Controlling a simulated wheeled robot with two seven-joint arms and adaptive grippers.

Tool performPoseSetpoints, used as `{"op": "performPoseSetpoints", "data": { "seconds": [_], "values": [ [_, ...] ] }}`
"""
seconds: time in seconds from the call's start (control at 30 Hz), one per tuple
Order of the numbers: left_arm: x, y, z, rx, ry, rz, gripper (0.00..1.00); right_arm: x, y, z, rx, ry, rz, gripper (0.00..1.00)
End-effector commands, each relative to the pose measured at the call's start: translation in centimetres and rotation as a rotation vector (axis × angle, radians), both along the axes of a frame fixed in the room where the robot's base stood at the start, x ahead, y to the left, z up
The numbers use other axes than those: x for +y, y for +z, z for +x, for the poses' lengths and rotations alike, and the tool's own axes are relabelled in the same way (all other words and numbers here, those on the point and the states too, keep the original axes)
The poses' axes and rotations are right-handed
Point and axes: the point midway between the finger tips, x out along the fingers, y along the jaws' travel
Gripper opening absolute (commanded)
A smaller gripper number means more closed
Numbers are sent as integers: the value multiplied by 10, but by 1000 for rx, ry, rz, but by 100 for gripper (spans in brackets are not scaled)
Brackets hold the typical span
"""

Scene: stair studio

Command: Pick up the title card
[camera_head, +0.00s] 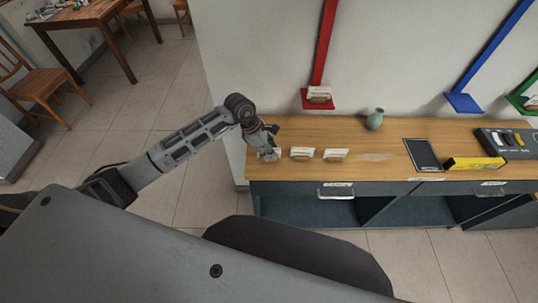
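Two small white cards in wooden holders stand on the wooden counter (390,151): one card (302,153) close to my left gripper and another card (335,154) just to its right. Their writing is too small to read, so I cannot tell which is the title card. My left gripper (270,153) is at the counter's left end, with a pale piece at its fingertips. I cannot tell whether its fingers are open or closed on that piece. My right gripper is not in view.
A green vase (375,119), a dark tablet (422,154), a yellow box (473,163) and a grey switch panel (508,140) stand on the counter. Red (319,98), blue (464,102) and green wall shelves are behind. A table (92,22) and chairs are at far left.

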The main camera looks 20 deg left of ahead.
Motion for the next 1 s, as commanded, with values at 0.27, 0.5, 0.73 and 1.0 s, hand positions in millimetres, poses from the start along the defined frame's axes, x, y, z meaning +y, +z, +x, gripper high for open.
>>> {"op": "performPoseSetpoints", "data": {
  "seconds": [0.27,0.5,0.73,1.0],
  "values": [
    [0,0,0,0,0,0,30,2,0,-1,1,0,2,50],
    [0,0,0,0,0,0,11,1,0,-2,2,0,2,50],
    [0,0,0,0,-1,0,0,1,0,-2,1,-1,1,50],
    [0,1,0,-1,-1,0,0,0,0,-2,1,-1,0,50]
  ]
}}
